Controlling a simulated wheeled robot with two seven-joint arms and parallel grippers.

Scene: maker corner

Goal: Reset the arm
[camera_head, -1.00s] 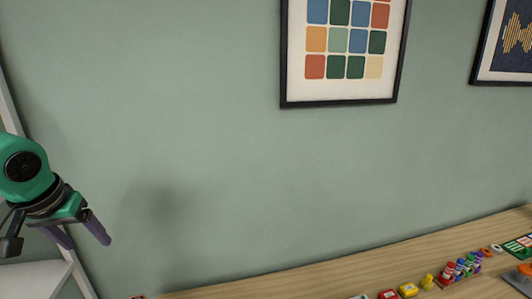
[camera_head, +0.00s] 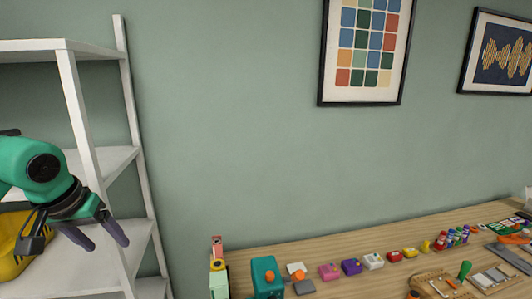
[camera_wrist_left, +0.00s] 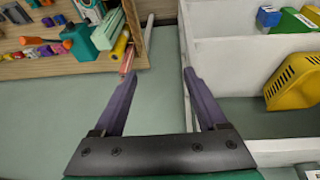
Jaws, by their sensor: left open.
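My left gripper (camera_head: 100,236) is at the left of the head view, in front of the white shelf. Its two purple fingers are apart, with nothing between them. In the left wrist view the open fingers (camera_wrist_left: 158,84) point toward the gap between the wooden table and the shelf. My right gripper is not in view.
A wooden table (camera_head: 330,247) runs right along the wall, holding a teal block (camera_head: 267,277), a purple item (camera_head: 351,266) and several small things. Two framed pictures hang above.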

